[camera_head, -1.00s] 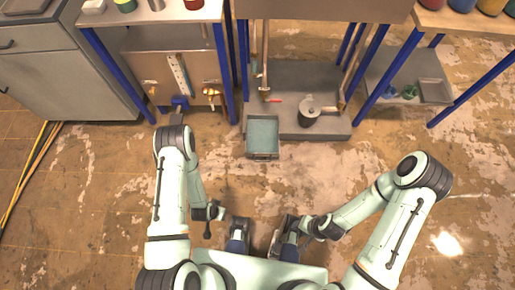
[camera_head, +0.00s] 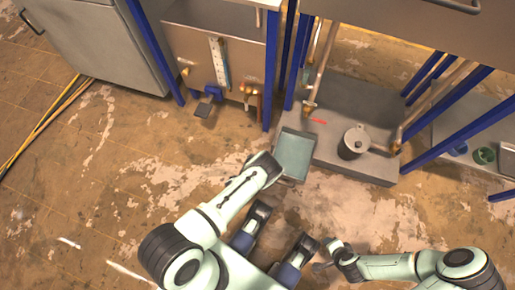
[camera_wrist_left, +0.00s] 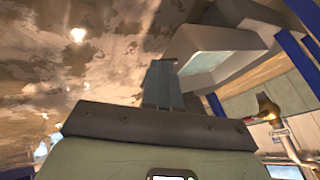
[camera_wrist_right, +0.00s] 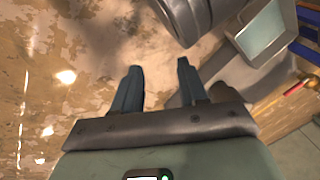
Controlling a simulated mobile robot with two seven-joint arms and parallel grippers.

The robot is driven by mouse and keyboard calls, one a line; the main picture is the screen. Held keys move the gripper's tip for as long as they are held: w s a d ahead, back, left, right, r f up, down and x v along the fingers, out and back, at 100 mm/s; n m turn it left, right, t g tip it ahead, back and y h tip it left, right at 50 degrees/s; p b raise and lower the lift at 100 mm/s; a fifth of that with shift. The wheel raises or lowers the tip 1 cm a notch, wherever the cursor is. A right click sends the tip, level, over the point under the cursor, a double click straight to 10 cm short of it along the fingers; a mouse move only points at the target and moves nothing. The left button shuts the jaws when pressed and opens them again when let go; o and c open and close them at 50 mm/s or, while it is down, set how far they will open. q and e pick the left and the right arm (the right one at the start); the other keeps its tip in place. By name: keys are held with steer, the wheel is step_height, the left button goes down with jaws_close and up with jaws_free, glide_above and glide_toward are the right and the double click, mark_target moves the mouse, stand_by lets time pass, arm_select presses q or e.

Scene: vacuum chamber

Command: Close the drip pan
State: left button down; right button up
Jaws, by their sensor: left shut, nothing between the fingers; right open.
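The drip pan (camera_head: 295,152), a square grey tray with a greenish inside, sticks out from the front left of the low grey platform (camera_head: 366,172). It also shows in the left wrist view (camera_wrist_left: 212,42) and the right wrist view (camera_wrist_right: 264,36). My left gripper (camera_wrist_left: 163,84) is shut and empty, with its fingertips near the pan in that view; I cannot tell whether they touch. In the head view, my left forearm ends beside the pan's near left corner and hides the gripper. My right gripper (camera_wrist_right: 160,82) is open and empty, apart from the pan.
A lidded grey pot (camera_head: 354,142) stands on the platform right of the pan. A small red valve handle (camera_head: 318,121) and pipes are behind it. Blue legs (camera_head: 271,70) stand close to the pan's left rear. Yellow cables (camera_head: 45,122) lie at far left. The floor in front is clear.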

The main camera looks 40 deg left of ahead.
arm_select(q)
steer(key=w+f+b, duration=0.2)
steer(key=w, duration=0.3)
steer(key=shift+w+a, duration=0.25)
steer(key=shift+w, duration=0.05)
arm_select(e)
steer(key=s+f+g, duration=0.2)
steer(key=s+f, duration=0.2)
steer(key=s, duration=0.2)
steer(key=shift+d+f, duration=0.4)
arm_select(q)
steer(key=shift+w, duration=0.1)
arm_select(e)
steer(key=shift+w, duration=0.15)
